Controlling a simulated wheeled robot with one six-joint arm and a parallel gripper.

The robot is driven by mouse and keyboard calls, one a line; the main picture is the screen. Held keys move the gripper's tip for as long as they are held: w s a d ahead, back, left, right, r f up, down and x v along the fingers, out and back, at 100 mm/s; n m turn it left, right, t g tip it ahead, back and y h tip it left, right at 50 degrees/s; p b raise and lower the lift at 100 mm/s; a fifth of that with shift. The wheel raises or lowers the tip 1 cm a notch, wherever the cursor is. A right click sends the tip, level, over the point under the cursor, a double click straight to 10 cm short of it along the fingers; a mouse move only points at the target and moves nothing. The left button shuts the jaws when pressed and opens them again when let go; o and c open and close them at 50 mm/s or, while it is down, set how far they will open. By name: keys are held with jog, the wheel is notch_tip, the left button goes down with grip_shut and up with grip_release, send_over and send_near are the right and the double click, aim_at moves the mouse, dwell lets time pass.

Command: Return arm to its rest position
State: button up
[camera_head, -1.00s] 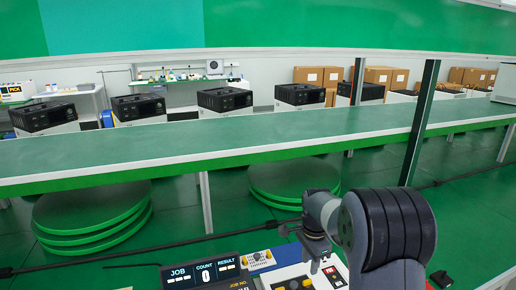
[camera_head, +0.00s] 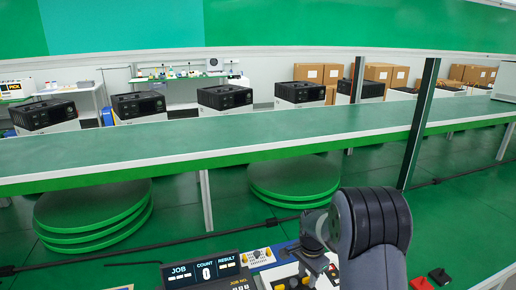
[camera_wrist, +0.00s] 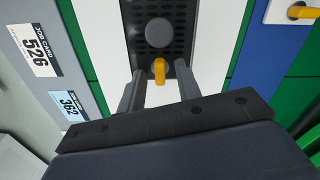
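My arm (camera_head: 375,225) is folded at the lower right of the head view, over the control panel area. In the wrist view, the two fingers of my gripper (camera_wrist: 158,85) stand apart with a clear gap. Nothing is clamped between them. In the head view the gripper is mostly hidden by the arm.
A job display (camera_head: 207,271) reading count 0 stands left of my arm. A red block (camera_head: 421,284) and a black block (camera_head: 440,276) lie to the right. A long green-topped bench (camera_head: 150,145) crosses ahead, with stacked green discs (camera_head: 295,180) beneath. Several black-topped machines stand behind it.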

jog(key=n+p, duration=0.2)
jog(key=n, duration=0.5)
jog(key=n+p, duration=0.2)
jog(key=n, duration=0.2)
jog(key=shift+r, duration=0.1)
jog(key=n+p, duration=0.2)
jog(key=n, duration=0.1)
jog(key=shift+n+p, duration=0.35)
jog(key=shift+n, duration=0.05)
jog(key=shift+r+b, duration=0.5)
jog(key=shift+r, duration=1.5)
